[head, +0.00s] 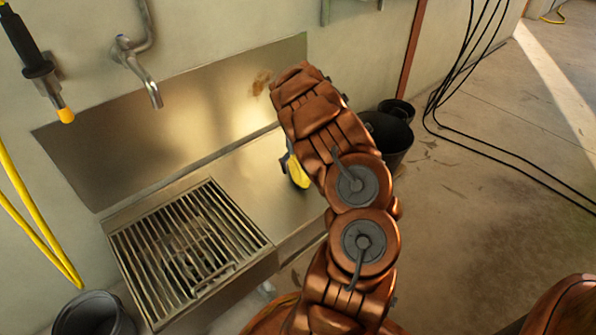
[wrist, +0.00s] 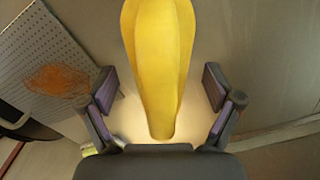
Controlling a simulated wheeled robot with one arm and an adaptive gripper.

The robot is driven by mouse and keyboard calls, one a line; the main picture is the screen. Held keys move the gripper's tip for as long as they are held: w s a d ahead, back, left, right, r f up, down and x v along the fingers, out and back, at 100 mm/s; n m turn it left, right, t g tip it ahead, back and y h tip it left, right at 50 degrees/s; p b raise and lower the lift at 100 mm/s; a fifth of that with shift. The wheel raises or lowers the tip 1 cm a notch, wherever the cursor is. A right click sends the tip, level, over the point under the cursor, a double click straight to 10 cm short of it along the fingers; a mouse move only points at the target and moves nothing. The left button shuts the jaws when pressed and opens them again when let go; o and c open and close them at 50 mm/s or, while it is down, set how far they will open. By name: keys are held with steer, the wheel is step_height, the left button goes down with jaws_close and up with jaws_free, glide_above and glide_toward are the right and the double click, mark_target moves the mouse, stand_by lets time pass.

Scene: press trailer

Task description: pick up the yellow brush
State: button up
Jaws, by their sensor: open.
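The yellow brush (head: 298,172) lies on the steel counter in the head view, just left of my arm, which hides part of it. In the wrist view the yellow brush (wrist: 158,65) is large and close. Its tapered end lies between the two fingers of my gripper (wrist: 165,95). The fingers are apart, with a gap on each side of the brush. The far end of the brush is cut off by the top of the wrist view.
The steel counter (head: 235,190) has a slatted grate (head: 185,245) at its left and a backsplash behind. A tap (head: 140,65) hangs above. Black buckets (head: 385,135) stand on the floor to the right. A perforated panel (wrist: 45,65) shows left in the wrist view.

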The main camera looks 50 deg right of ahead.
mark_target(299, 160)
steer(key=shift+c, duration=0.3)
steer(key=c, duration=1.4)
steer(key=shift+r, duration=0.1)
steer(key=shift+r, duration=0.35)
steer(key=shift+s+a+r+p, duration=0.15)
steer(key=shift+s+r+p, duration=0.1)
steer(key=shift+r+p, duration=0.4)
steer(key=shift+s+a+r+p, duration=0.15)
steer(key=shift+s+r+p, duration=0.15)
steer(key=shift+r, duration=0.5)
steer(key=s+a+p, duration=0.1)
steer(key=s+a, duration=0.1)
steer(key=s, duration=0.2)
steer(key=s+a+p, duration=0.1)
steer(key=s+a, duration=0.1)
steer(key=s, duration=0.2)
steer(key=s+a+r+p, duration=0.1)
steer(key=s+a, duration=0.2)
steer(key=s, duration=0.2)
steer(key=shift+a+r, duration=0.1)
